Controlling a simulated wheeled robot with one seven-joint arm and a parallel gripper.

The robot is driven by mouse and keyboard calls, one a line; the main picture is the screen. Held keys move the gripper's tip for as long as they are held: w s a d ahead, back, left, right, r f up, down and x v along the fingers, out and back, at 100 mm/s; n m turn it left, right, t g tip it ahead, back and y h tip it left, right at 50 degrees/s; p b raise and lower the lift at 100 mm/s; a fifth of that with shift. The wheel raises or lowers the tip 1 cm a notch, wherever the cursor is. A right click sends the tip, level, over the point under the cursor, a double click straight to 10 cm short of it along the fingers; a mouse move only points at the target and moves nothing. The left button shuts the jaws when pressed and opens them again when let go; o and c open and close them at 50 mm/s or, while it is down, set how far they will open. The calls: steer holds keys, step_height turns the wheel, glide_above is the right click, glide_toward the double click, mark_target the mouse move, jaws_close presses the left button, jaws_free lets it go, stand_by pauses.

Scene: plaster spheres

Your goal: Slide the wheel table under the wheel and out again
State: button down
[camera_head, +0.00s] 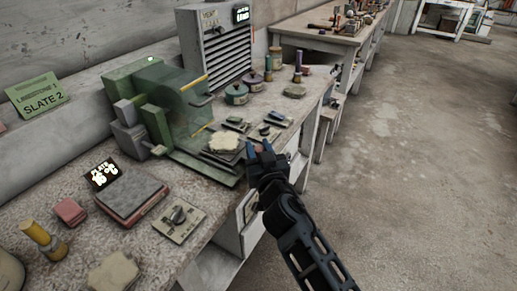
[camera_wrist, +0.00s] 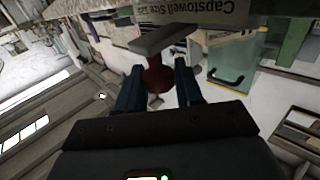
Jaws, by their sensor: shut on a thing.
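A green machine (camera_head: 155,125) with a clear greenish guard (camera_head: 188,100) stands on the bench; the wheel behind the guard is hard to make out. A dark flat table (camera_head: 228,158) sits at the machine's right side, with a pale irregular slab (camera_head: 226,141) on it. My gripper (camera_head: 264,148) is at the table's right edge, near the bench front. In the wrist view my gripper (camera_wrist: 158,85) is shut on a dark red knob (camera_wrist: 157,76), which hangs from a grey bar (camera_wrist: 160,40). The knob's link to the table is not clear.
A heater-like plate (camera_head: 130,193), a switch box (camera_head: 178,218) and a pink block (camera_head: 69,211) stand at the near left. Lidded pots (camera_head: 236,94) and small tools (camera_head: 277,119) lie beyond my gripper. The floor (camera_head: 410,170) at right is clear.

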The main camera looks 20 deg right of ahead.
mark_target(245, 154)
steer(key=w+a+b, duration=0.2)
steer(key=shift+w+f+b, duration=0.2)
steer(key=shift+w+b, duration=0.1)
steer(key=shift+b, duration=0.1)
steer(key=shift+w+a+r, duration=0.15)
steer(key=shift+w+a, duration=0.1)
steer(key=shift+w, duration=0.1)
steer(key=c, duration=0.9)
jaws_free()
steer(key=shift+o, duration=0.2)
steer(key=shift+s, duration=0.1)
